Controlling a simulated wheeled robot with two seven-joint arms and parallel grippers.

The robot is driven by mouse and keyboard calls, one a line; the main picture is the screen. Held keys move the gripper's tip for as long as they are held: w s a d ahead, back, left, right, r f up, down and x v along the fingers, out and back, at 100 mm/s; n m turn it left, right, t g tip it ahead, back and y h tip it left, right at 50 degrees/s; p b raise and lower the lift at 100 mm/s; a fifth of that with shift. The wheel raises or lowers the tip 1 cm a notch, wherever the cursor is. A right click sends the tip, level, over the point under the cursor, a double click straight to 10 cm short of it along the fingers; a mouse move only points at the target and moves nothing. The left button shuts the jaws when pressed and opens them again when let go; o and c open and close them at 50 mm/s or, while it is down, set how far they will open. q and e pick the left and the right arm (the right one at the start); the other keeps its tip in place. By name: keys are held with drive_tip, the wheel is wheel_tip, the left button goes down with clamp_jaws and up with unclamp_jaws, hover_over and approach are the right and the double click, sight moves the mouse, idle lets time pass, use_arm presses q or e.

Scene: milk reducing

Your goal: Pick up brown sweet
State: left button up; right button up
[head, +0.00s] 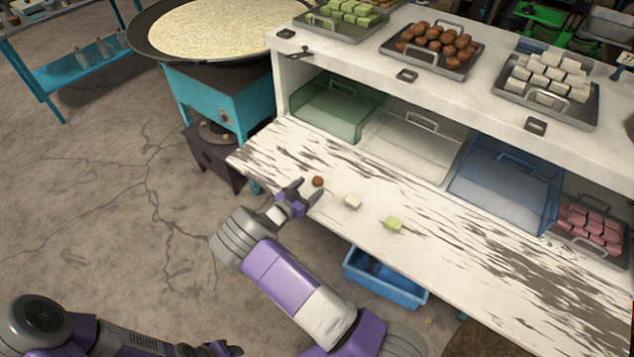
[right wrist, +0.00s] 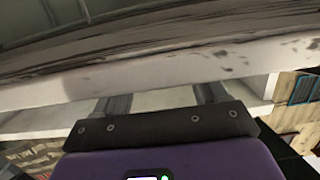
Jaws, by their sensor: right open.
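The brown sweet (head: 317,181), a small round ball, lies on the worn white counter (head: 290,150) near its left end. My right gripper (head: 308,191) is open, with its fingertips close to the sweet; I cannot tell whether they touch it. In the right wrist view the two fingers of the right gripper (right wrist: 163,100) are apart, the counter edge fills the picture, and the sweet does not show. My left gripper (head: 222,349) shows only partly at the bottom edge, away from the counter.
A white sweet (head: 353,202) and a green sweet (head: 393,224) lie to the right along the counter. A tray of brown sweets (head: 392,52) stands on the upper shelf. Green, clear and blue bins (head: 500,190) stand below it. A blue crate (head: 385,288) sits under the counter.

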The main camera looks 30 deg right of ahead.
sight(314, 182)
drive_tip(key=shift+x, duration=1.55)
drive_tip(key=shift+w, duration=0.1)
drive_tip(key=shift+c, duration=0.5)
drive_tip(key=c, duration=1)
drive_tip(key=shift+c, duration=0.2)
